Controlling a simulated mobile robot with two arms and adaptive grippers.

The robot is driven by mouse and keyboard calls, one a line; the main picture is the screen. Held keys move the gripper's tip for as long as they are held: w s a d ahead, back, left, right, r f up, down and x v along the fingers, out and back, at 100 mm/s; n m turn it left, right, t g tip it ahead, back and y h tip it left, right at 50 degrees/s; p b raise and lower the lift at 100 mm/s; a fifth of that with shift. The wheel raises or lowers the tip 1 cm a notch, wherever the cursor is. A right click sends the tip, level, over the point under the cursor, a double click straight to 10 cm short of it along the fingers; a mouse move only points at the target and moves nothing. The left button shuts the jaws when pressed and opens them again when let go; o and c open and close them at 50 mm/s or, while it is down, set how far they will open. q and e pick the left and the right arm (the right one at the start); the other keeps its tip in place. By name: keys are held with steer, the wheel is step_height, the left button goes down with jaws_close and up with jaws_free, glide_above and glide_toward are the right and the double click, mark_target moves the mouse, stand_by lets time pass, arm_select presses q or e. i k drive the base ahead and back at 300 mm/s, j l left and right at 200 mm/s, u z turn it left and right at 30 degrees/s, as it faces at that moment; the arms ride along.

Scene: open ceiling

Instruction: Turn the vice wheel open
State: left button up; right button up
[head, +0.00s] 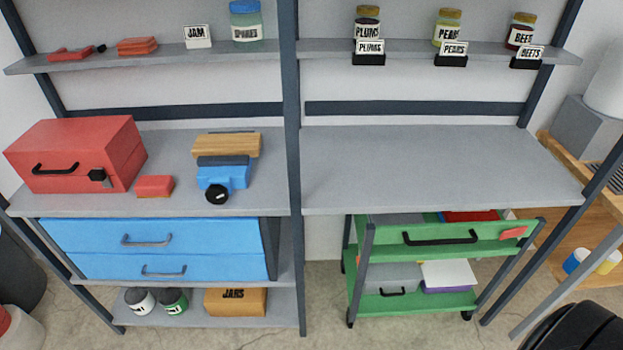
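A blue vice (228,175) stands on the left half of the grey workbench, near its front edge. Its round black wheel (217,194) faces the front. Dark jaws show at the vice's top, and a wooden block (227,144) sits at or just behind them; I cannot tell whether the jaws grip it. Neither of my grippers shows in the head view. A dark rounded shape fills the bottom right corner, and I cannot tell what it is.
A red box (76,155) and a small red block (155,187) are left of the vice. A dark post (291,120) rises to its right. The right benchtop (420,165) is bare. Blue drawers (170,248) and a green cart (425,247) stand below. Jars line the upper shelf.

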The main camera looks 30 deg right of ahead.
mark_target(215, 193)
steer(key=i+j+z, duration=0.2)
steer(key=z, duration=0.25)
steer(key=i+j+z, duration=0.1)
steer(key=j+z, duration=0.6)
steer(key=z, duration=0.2)
steer(key=i+j+z, duration=0.1)
steer(key=j+z, duration=0.35)
